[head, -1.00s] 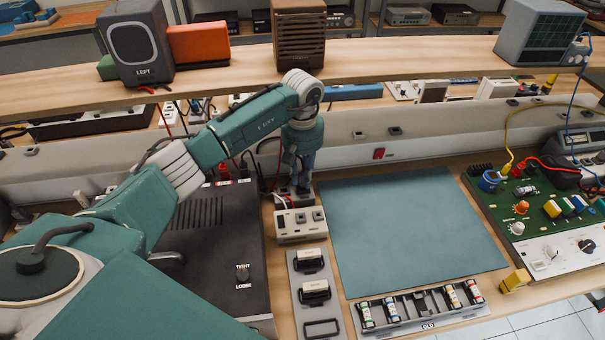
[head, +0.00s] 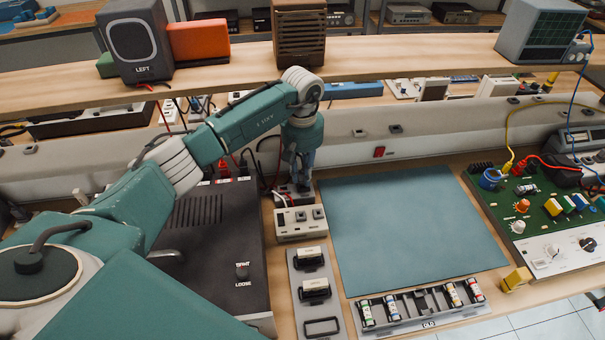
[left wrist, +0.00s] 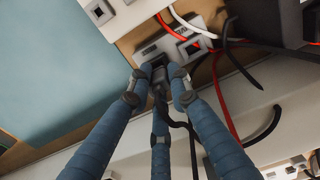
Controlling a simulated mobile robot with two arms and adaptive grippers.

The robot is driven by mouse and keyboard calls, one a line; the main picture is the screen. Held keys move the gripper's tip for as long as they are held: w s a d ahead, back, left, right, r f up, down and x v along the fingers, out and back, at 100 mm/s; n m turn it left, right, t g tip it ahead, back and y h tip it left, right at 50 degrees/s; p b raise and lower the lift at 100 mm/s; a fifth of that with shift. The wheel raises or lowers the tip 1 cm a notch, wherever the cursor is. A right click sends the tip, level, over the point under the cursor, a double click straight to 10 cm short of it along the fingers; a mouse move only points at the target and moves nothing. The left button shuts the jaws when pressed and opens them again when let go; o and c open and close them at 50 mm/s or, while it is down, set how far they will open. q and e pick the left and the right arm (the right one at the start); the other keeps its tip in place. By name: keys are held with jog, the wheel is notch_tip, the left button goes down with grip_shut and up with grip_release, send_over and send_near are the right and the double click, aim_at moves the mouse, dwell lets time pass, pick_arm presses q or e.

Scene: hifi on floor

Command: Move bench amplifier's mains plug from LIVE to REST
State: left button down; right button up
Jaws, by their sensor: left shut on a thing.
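My left gripper (head: 297,188) points down at the back of the bench, between the black amplifier-like box (head: 205,235) and the blue mat. In the left wrist view its blue fingers (left wrist: 160,82) are closed around a black plug (left wrist: 159,73) with a dark cable trailing from it. The plug is at a pale socket block (left wrist: 150,50); whether it is seated in it or just above it, I cannot tell. A pale two-socket block (head: 301,224) stands just in front of the gripper in the head view. My right gripper is not in view.
Red, white and black cables (left wrist: 217,90) run close beside the fingers. The blue mat (head: 410,235) is bare. A grey plate with black holders (head: 312,270), a fuse tray (head: 420,310) and a green circuit board (head: 545,210) lie around. A shelf (head: 400,65) spans behind.

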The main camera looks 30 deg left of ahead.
pick_arm(q)
jog(key=shift+f+b, duration=0.3)
dwell(0.5)
jog(key=shift+f+b, duration=0.6)
jog(key=shift+f, duration=0.05)
dwell(0.6)
jog(key=c, duration=1.5)
grip_release()
notch_tip(320, 180, up, 12)
jog(key=shift+f, duration=0.1)
jog(key=shift+r+p, duration=1.7)
jog(key=shift+r, duration=0.9)
